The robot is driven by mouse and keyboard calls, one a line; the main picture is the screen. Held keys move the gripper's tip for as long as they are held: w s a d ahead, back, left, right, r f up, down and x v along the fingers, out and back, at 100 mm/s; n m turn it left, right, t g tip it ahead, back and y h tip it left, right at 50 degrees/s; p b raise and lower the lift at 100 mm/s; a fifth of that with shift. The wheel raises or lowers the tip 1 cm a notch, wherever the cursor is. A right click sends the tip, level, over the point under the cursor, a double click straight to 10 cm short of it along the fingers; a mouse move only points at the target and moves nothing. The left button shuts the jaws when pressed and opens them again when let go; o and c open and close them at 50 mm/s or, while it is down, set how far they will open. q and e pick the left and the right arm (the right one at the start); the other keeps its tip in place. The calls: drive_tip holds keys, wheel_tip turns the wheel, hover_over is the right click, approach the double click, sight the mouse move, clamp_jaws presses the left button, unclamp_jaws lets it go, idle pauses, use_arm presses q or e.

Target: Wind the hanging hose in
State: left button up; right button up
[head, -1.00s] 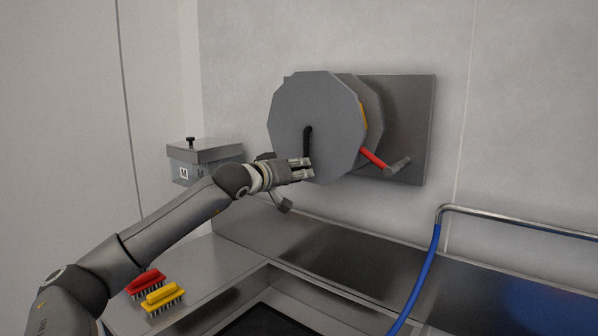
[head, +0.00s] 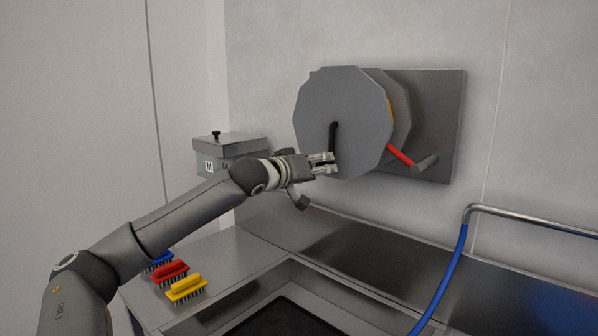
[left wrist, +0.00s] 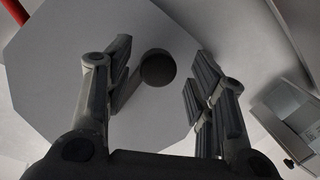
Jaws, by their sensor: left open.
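The hose reel is on the wall, with a grey many-sided front disc (head: 345,105) and a slim black crank (head: 333,138) on it. A little yellow (head: 390,110), perhaps wound hose, shows between its discs. My left gripper (head: 325,163) is open at the lower end of the crank. In the left wrist view, the crank's round dark knob (left wrist: 158,68) lies between the spread fingers, with visible gaps on both sides. A red lever (head: 400,155) with a grey end sticks out at the reel's right. No hanging hose end shows at the reel. My right gripper is not in view.
A blue hose (head: 443,280) runs down from a metal pipe (head: 530,220) at the right. A lidded grey box (head: 230,145) is on the wall at the left. Blue, red (head: 170,269) and yellow (head: 186,287) brushes lie on the counter beside a sink.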

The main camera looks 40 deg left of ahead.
use_arm(q)
drive_tip(key=s+d+r, duration=0.1)
drive_tip(key=s, duration=0.8)
drive_tip(key=shift+s+r, duration=0.15)
drive_tip(key=shift+s, duration=0.15)
idle(0.6)
